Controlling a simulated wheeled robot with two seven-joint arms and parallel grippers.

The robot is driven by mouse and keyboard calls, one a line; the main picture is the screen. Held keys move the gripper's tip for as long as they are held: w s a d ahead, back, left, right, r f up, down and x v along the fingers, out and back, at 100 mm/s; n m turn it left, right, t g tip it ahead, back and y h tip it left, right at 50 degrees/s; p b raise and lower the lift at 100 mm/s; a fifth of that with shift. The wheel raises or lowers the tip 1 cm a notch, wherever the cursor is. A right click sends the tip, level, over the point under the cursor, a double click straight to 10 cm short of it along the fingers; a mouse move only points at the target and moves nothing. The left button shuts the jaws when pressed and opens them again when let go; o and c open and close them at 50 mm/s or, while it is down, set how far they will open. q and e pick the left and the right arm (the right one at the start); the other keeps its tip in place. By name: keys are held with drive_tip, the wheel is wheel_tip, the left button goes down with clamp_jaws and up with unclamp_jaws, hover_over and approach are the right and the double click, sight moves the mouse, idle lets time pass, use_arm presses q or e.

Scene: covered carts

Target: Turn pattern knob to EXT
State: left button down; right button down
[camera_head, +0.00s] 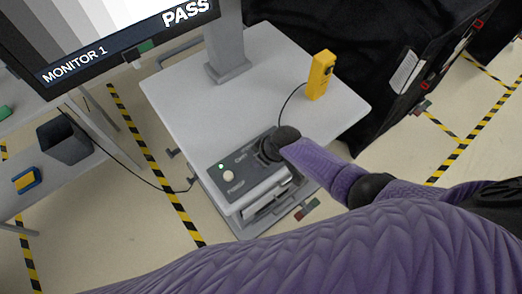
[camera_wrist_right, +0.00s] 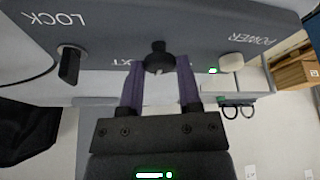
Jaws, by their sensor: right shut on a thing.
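The control box (camera_head: 237,185) sits at the near edge of the grey cart top in the head view. In the right wrist view, the black pattern knob (camera_wrist_right: 158,50) stands on the panel between the fingers of my right gripper (camera_wrist_right: 161,67), which is shut on it. The letters "XT" of the EXT label (camera_wrist_right: 121,62) show beside the left finger. The rest of the knob's labels are hidden, and I cannot tell its exact pointing direction. In the head view my right arm covers the knob. My left gripper is not in view.
A black LOCK knob (camera_wrist_right: 69,66) and a pale POWER button (camera_wrist_right: 231,60) with a lit green lamp (camera_wrist_right: 213,70) flank the knob. A yellow device (camera_head: 321,75) stands on the cart top (camera_head: 190,95). A monitor (camera_head: 110,40) reads PASS. A black-covered cart (camera_head: 385,50) stands behind.

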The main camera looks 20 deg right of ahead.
drive_tip(key=m+p, duration=0.1)
drive_tip(key=m, duration=0.1)
drive_tip(key=m+t+h, duration=0.1)
drive_tip(key=shift+s+a+r+m+p, duration=0.1)
drive_tip(key=shift+a+m+p, duration=0.05)
drive_tip(key=shift+m+p, duration=0.25)
drive_tip(key=shift+a+m+h+p, duration=0.15)
drive_tip(key=shift+m+h, duration=0.3)
drive_tip(key=shift+m, duration=0.55)
drive_tip(key=shift+d+m+h+p, duration=0.15)
drive_tip(key=shift+m+h, duration=0.3)
drive_tip(key=shift+m, duration=0.55)
drive_tip(key=shift+a, duration=0.1)
drive_tip(key=shift+c, duration=1.5)
unclamp_jaws()
